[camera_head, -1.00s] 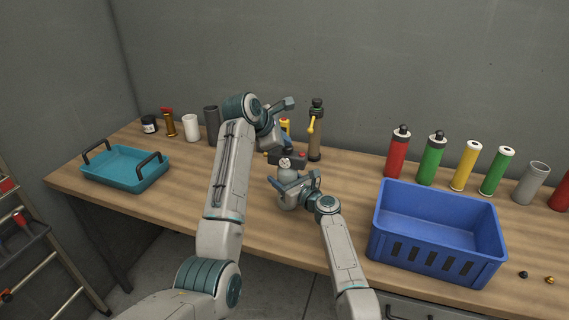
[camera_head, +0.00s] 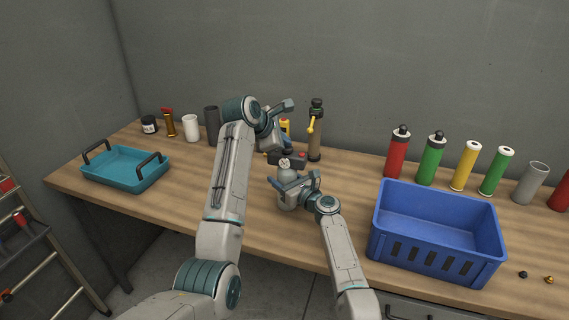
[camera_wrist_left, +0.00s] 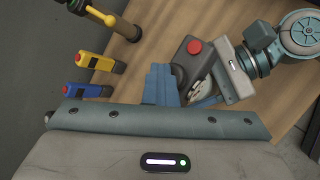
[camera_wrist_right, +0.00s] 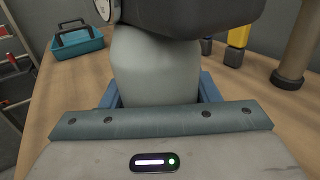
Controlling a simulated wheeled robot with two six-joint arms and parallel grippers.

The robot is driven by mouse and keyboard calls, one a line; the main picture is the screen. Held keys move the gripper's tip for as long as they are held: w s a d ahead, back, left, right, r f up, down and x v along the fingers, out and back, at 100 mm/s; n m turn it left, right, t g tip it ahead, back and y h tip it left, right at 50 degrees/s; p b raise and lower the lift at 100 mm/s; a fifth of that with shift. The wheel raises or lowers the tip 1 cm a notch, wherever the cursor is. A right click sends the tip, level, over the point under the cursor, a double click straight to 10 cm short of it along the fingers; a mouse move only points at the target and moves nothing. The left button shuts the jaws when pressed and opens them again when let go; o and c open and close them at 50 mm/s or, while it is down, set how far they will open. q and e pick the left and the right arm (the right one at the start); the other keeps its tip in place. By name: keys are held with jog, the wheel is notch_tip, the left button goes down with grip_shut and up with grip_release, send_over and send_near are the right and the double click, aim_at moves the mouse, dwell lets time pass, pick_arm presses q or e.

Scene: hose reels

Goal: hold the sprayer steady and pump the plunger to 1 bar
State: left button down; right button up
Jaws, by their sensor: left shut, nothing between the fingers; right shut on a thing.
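The sprayer has a pale grey bottle (camera_wrist_right: 155,68) and a dark head with a red button (camera_wrist_left: 194,46) and a round dial (camera_head: 285,163). It stands upright on the bench. My right gripper (camera_head: 289,187) is shut around the bottle, with a blue finger on each side in the right wrist view. My left gripper (camera_wrist_left: 161,84) is shut and empty beside the dark head, its fingertips close to it in the left wrist view. I cannot tell if they touch. The dial reading is too small to make out, and the plunger is not clearly visible.
A brown post (camera_head: 315,140) with a yellow lever stands behind the sprayer, near yellow and blue tools (camera_wrist_left: 90,90). A blue crate (camera_head: 440,262) is at right, a teal tray (camera_head: 125,178) at left. Several coloured cylinders line the back right.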

pick_arm(q)
jog(key=shift+a+f, duration=0.1)
jog(key=shift+f, duration=0.1)
pick_arm(e)
jog(key=shift+w+r, duration=0.1)
jog(key=shift+r, duration=0.2)
pick_arm(q)
jog(key=shift+w+r, duration=0.15)
jog(key=shift+r, duration=0.65)
notch_tip(320, 180, up, 2)
jog(key=shift+a, duration=0.1)
pick_arm(e)
jog(key=shift+w+a+f, duration=0.1)
jog(key=shift+w+f, duration=0.05)
jog(key=shift+f, duration=0.15)
pick_arm(q)
jog(key=shift+r, duration=0.65)
pick_arm(e)
jog(key=shift+f, duration=0.15)
jog(key=o, duration=1.3)
jog(key=shift+o, duration=0.2)
